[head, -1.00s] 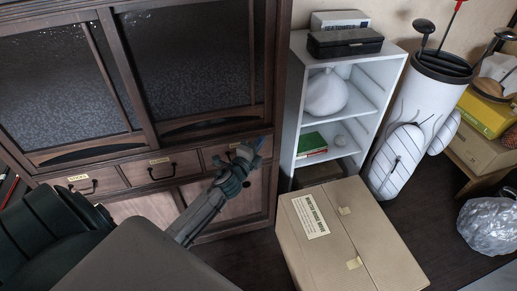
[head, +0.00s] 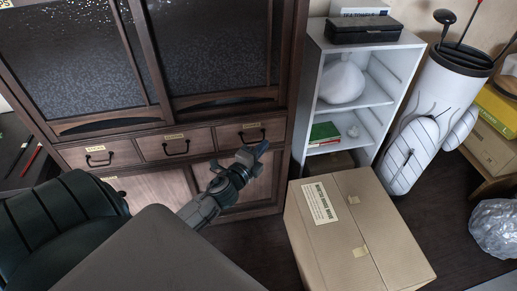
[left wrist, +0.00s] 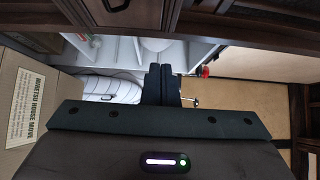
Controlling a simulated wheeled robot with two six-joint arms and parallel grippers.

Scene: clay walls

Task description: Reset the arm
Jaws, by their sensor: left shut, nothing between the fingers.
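My left gripper (head: 256,154) is in front of the lower right part of a dark wooden cabinet (head: 290,100), just below its right drawer (head: 251,133). In the left wrist view its two dark fingers (left wrist: 161,84) are pressed together with nothing between them. The arm reaches up from the lower left of the head view. I cannot tell whether the gripper touches the cabinet. My right gripper is not in view.
A cardboard box (head: 345,235) stands on the dark floor right of the arm. A little floor shows between cabinet and box.

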